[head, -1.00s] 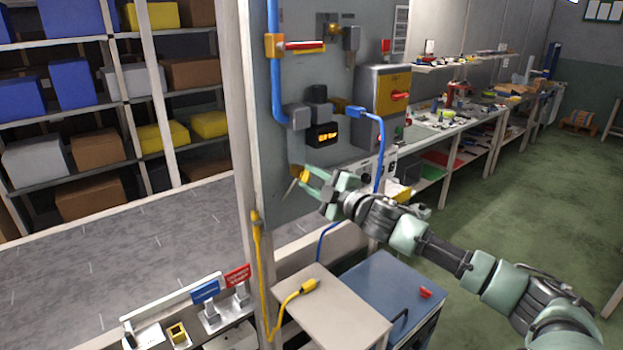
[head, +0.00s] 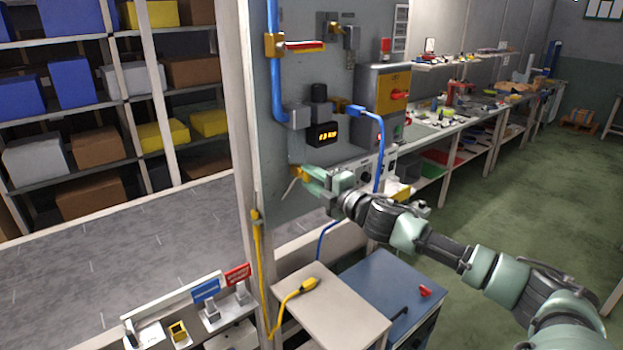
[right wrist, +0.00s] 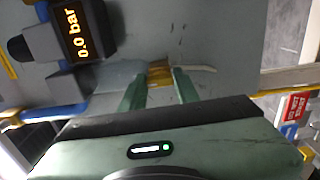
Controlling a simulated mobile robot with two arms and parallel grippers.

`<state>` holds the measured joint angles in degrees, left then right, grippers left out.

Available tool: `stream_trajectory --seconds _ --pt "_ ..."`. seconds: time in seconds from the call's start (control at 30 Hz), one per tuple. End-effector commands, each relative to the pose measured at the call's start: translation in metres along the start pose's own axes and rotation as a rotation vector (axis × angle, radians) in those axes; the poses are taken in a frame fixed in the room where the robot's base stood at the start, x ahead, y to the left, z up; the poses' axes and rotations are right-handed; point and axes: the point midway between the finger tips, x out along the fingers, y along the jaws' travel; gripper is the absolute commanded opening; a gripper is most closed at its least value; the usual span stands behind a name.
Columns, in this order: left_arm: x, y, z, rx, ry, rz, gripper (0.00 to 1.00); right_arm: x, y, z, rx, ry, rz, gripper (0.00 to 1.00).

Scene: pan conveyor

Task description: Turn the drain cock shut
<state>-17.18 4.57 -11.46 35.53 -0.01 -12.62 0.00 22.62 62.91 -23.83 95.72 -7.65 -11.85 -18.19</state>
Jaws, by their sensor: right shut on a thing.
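The drain cock (head: 297,171) is a small yellow fitting low on the grey panel. In the right wrist view the drain cock (right wrist: 159,75) sits between my fingertips. My right gripper (head: 309,175) is shut on it; in the right wrist view the gripper (right wrist: 159,80) has one green finger on each side of it. A thin pale tail (head: 290,188) hangs below the cock, and its handle angle is hard to tell behind the fingers. My left gripper is not in view.
A gauge (head: 322,134) above the cock reads 0.0 bar in the right wrist view (right wrist: 77,35). A red-handled valve (head: 303,46) is higher on the panel. A grey box with a red knob (head: 398,94) is to the right. A cabinet (head: 385,290) stands below my right arm.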

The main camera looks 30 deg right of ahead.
Motion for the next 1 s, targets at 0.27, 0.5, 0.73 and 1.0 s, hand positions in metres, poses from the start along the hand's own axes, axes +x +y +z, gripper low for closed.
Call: stream_trajectory --seconds 0.27,0.5,0.73,1.0 --pt "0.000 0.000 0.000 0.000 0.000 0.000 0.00 0.000 -0.001 0.000 -0.004 0.000 -0.002 0.34" --pt "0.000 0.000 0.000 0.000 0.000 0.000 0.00 0.000 -0.001 0.000 -0.002 0.000 -0.001 0.53" --pt "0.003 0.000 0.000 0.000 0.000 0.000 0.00 -0.003 -0.002 0.000 -0.001 0.000 -0.001 0.53" --pt "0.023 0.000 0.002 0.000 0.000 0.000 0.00 -0.034 -0.007 0.001 -0.004 0.000 -0.005 0.53"
